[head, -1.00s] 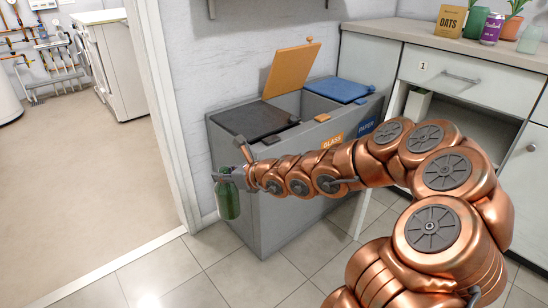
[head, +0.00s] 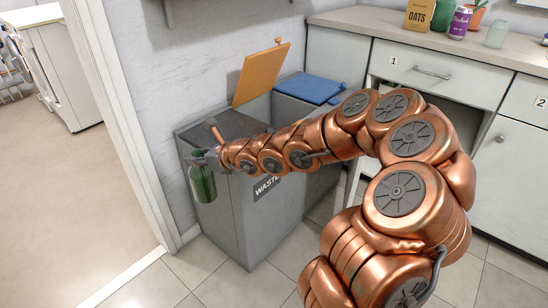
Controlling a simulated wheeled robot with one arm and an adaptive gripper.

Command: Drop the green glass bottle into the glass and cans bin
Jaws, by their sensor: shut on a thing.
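My gripper (head: 205,160) is shut on the neck of the green glass bottle (head: 202,187). The bottle hangs upright below it, in front of the left part of the grey bin unit (head: 222,215) in the picture. The gap to the bin's front cannot be told. The orange lid (head: 262,75) stands open at the middle compartment, the glass one by its colour. My arm hides that compartment's front and its label. The dark lid (head: 232,124) on the left section is down, above a "WASTE" label (head: 266,188). The blue lid (head: 309,88) at the right is down.
A counter (head: 400,36) at the right holds an oats packet (head: 420,15), a purple can (head: 461,21), a clear glass (head: 496,34) and a green container (head: 443,14). A doorway edge (head: 125,130) stands left of the bins. The tiled floor in front looks clear.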

